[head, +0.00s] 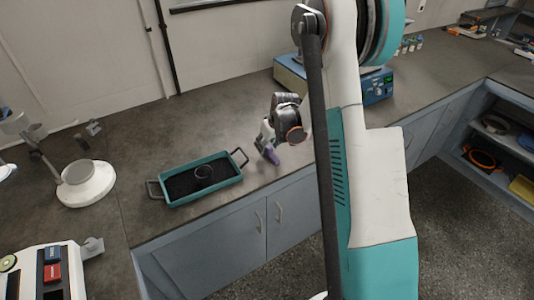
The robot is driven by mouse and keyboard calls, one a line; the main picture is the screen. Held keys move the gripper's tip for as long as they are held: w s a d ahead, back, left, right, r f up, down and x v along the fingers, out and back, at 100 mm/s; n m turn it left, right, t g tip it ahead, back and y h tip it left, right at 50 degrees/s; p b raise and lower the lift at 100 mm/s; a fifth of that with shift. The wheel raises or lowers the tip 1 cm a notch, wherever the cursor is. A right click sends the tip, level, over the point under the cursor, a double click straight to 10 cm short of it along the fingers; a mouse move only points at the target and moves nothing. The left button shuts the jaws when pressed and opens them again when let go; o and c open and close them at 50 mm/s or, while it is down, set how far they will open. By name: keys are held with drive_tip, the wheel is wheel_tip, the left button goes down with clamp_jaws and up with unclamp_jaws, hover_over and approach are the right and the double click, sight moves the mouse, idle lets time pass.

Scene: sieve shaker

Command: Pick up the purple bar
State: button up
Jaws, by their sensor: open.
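A small purple bar (271,156) lies at the front part of the grey counter, right of a teal tray. My gripper (268,147) is right over the bar, pointing down at the counter. The gripper is open. Its fingers are small in the head view and partly cover the bar. I cannot tell whether they touch the bar or stand around it.
The teal tray (235,182) with dark handles and a ring inside stands left of the gripper. A white stand (88,190) is at the far left. A blue machine (378,87) stands behind my arm. The counter between tray and wall is clear.

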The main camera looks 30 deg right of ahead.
drive_tip(key=shift+w+f, duration=0.2)
drive_tip(key=shift+f, duration=0.35)
drive_tip(key=shift+r, duration=0.1)
clamp_jaws()
drive_tip(key=shift+r, duration=0.1)
